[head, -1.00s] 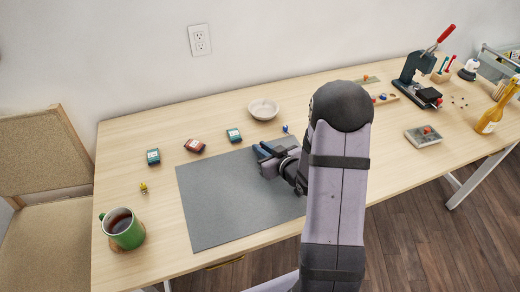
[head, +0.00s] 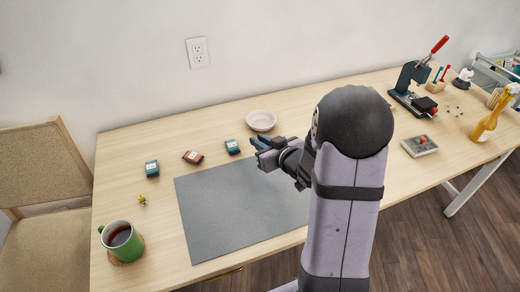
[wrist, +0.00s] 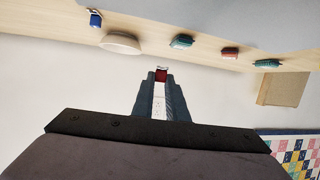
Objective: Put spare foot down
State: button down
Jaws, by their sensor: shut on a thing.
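My gripper (head: 260,152) is over the far edge of the grey mat (head: 225,220), near the bowl, with its fingers pointing left in the head view. In the wrist view my gripper (wrist: 161,82) is shut on a small dark red piece (wrist: 161,74), which seems to be the spare foot. Only the tip of this piece shows between the fingertips. In the head view the held piece cannot be made out.
A white bowl (head: 261,120) stands behind my gripper. Two teal boxes (head: 152,168) (head: 232,146) and a red box (head: 193,157) lie along the mat's far side. A green mug (head: 122,240) stands at left. The mat is clear.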

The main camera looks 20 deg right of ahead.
jog(key=shift+r, duration=0.95)
jog(key=w+d+r+m+h, duration=0.1)
jog(key=w+d+r, duration=0.1)
jog(key=w, duration=0.4)
jog(key=w+d+r+h, duration=0.1)
jog(key=w+d, duration=0.3)
jog(key=w, duration=0.3)
jog(key=shift+w+d+r+m, duration=0.3)
jog(key=shift+d+r+m, duration=0.1)
jog(key=shift+f+b, duration=0.5)
jog(key=shift+f, duration=4.5)
